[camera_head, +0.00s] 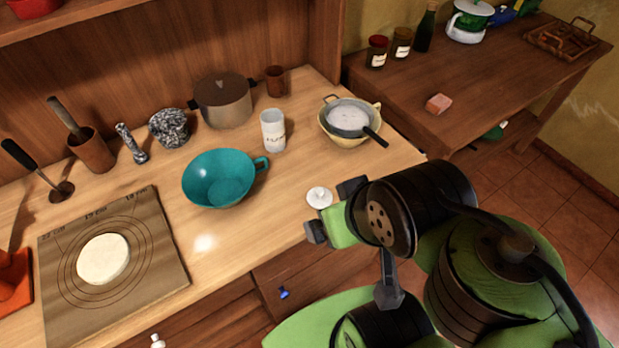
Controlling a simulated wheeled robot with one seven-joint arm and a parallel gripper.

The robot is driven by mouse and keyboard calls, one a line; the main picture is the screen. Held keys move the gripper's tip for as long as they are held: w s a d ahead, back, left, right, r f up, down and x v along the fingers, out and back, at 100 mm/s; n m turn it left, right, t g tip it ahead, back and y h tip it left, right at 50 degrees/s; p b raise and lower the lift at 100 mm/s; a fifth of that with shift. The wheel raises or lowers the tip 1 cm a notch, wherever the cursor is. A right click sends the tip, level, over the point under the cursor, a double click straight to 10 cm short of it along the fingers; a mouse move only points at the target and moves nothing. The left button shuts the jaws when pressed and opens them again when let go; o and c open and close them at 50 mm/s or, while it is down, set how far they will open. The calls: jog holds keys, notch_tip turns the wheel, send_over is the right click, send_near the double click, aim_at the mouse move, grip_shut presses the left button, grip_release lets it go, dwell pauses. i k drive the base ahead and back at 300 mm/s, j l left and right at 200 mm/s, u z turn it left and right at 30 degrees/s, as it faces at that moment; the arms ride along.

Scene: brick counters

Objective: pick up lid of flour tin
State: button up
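The flour tin (273,131) is a white cylinder with dark lettering, standing upright on the wooden counter right of the teal bowl. Its top looks open. A small round white lid with a knob (319,197) lies on the counter near the front edge, in front of the tin. My gripper (329,210) is just right of and below the lid in the picture. Its two dark fingers are spread apart, with nothing visibly held between them. Whether a finger touches the lid, and the gripper's exact height above the counter, I cannot tell.
A teal bowl (219,178) stands left of the lid. A sieve with a dark handle (350,117) rests on a cream bowl behind it. A pot (223,100) stands at the back. A board with dough (165,262) lies at left. Bare counter surrounds the lid's left side.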

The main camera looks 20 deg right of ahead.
aim_at(319, 197)
jog(key=l+u, duration=0.15)
jog(key=u, duration=0.35)
jog(key=l+u, duration=0.15)
jog(key=u, duration=0.35)
jog(key=l+u, duration=0.15)
jog(key=u, duration=0.35)
jog(key=k+l+u, duration=0.1)
jog(key=u, duration=0.4)
